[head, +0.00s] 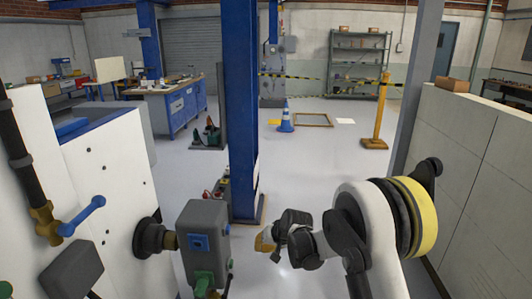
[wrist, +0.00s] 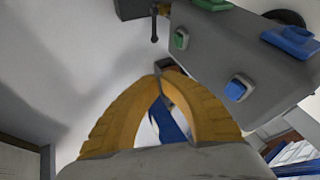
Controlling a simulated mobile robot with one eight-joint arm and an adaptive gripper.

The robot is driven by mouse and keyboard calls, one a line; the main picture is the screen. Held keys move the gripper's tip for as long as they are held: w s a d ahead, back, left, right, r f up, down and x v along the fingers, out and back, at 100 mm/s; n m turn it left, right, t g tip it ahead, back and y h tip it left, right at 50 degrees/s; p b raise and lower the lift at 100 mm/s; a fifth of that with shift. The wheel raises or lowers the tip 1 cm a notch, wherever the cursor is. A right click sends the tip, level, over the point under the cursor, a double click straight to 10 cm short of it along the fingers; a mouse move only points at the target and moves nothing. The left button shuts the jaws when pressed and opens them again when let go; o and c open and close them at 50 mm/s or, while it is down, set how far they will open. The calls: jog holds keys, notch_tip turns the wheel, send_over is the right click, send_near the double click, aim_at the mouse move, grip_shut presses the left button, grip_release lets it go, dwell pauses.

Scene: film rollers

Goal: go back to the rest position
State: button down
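My gripper (head: 265,241) shows in the head view in the lower middle, at the end of my white arm. It is to the right of a grey control box and clear of it in the picture. In the wrist view its two yellow fingers (wrist: 161,76) arch inward and their tips meet. The gap under the arch shows only blue and white background, and I see nothing held.
The grey control box (head: 203,245) with blue and green parts stands close on the left; it fills the upper right of the wrist view (wrist: 215,55). A white machine panel (head: 110,175) is left, a blue column (head: 240,110) ahead, a low wall (head: 470,160) right.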

jog(key=s+d+r+t+h, duration=0.1)
jog(key=s+d+r, duration=0.6)
jog(key=r, duration=0.4)
jog(key=s+d+r+h, duration=0.1)
jog(key=s+d+r, duration=0.4)
jog(key=s+r, duration=0.45)
jog(key=s+d+h, duration=0.1)
jog(key=s+d, duration=0.2)
jog(key=s, duration=0.4)
jog(key=s+d+h, duration=0.1)
jog(key=s+d, duration=0.2)
jog(key=s, duration=0.4)
jog(key=s+d+r+t+h, duration=0.1)
jog(key=s+d, duration=0.2)
jog(key=s, duration=0.4)
jog(key=shift+s, duration=0.15)
